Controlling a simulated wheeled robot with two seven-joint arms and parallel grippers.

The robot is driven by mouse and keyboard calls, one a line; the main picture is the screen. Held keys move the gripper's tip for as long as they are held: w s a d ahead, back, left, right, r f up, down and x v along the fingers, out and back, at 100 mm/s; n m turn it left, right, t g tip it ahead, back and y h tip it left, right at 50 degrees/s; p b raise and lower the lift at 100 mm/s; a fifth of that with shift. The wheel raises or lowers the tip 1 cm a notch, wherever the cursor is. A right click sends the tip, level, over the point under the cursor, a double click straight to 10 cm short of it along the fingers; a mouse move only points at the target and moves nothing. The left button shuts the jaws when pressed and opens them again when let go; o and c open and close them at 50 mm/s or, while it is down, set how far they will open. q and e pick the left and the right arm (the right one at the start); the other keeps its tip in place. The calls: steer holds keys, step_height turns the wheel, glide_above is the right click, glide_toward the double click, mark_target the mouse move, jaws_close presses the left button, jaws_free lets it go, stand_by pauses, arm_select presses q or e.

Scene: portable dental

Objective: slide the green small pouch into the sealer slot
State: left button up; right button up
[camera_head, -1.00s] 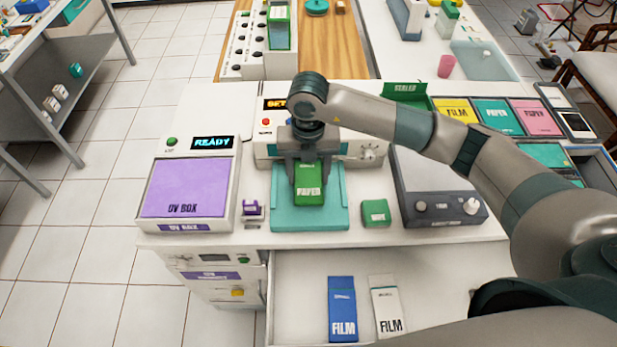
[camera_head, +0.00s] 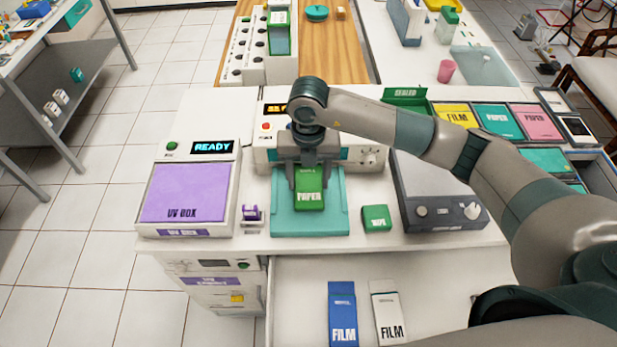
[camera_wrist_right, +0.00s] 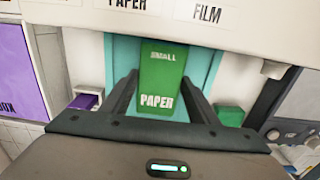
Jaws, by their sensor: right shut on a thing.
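The green small pouch (camera_head: 309,190), marked SMALL PAPER, lies flat over the teal tray (camera_head: 310,228) in front of the sealer (camera_head: 262,155). My right gripper (camera_head: 308,180) points down at it and is shut on the pouch. In the right wrist view the pouch (camera_wrist_right: 165,75) shows between the two dark fingers, its far end near the sealer's white front (camera_wrist_right: 200,28). The head view hides the slot behind my gripper, so I cannot tell whether the pouch's end is inside. My left gripper is not in view.
The UV box (camera_head: 185,192) stands left of the tray, with a small purple item (camera_head: 251,212) between. A green wipe pack (camera_head: 376,218) and a grey device (camera_head: 440,190) stand to the right. Blue (camera_head: 342,312) and white (camera_head: 387,310) film pouches lie in the open drawer below.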

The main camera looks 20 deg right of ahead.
stand_by(0.3)
steer(key=o, duration=1.1)
steer(key=shift+o, duration=0.2)
steer(key=shift+r, duration=0.1)
steer(key=shift+r+b, duration=0.3)
steer(key=shift+r, duration=0.25)
step_height(320, 180, up, 16)
steer(key=b, duration=0.3)
steer(key=shift+b, duration=0.3)
